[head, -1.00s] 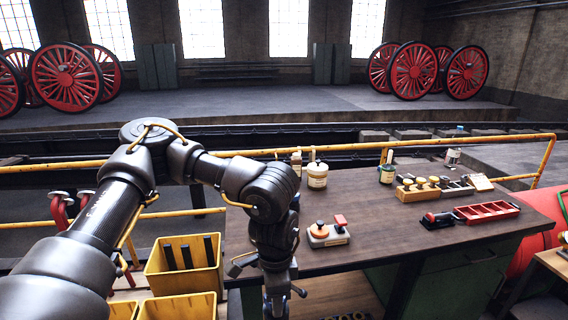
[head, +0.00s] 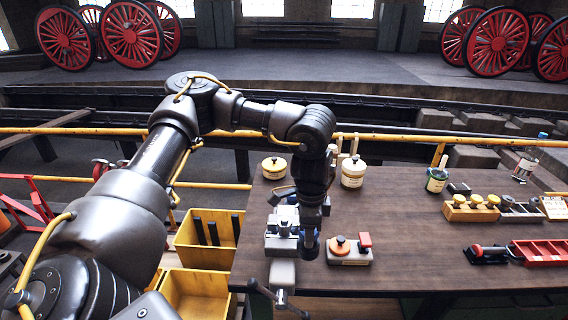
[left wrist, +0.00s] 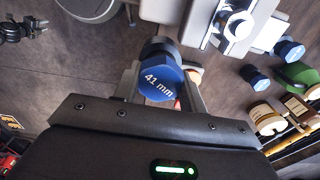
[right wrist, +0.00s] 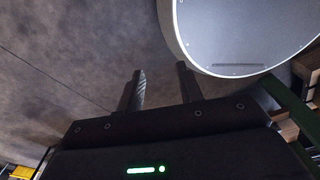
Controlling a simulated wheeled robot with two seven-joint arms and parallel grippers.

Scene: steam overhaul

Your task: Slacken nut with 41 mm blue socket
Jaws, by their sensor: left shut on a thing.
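My left gripper (head: 310,232) is shut on a blue socket (left wrist: 158,86) marked "41 mm", which shows between its fingers in the left wrist view. In the head view the socket (head: 310,244) hangs at the front left of the bench, just right of a grey metal vise (head: 283,272). The left wrist view shows a pale metal fixture with a bright ring (left wrist: 238,25) ahead and right of the socket. I cannot tell whether this ring is the nut. My right gripper (right wrist: 160,84) is open and empty in the right wrist view.
Two other blue sockets (left wrist: 290,48) (left wrist: 255,75) stand in the left wrist view.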

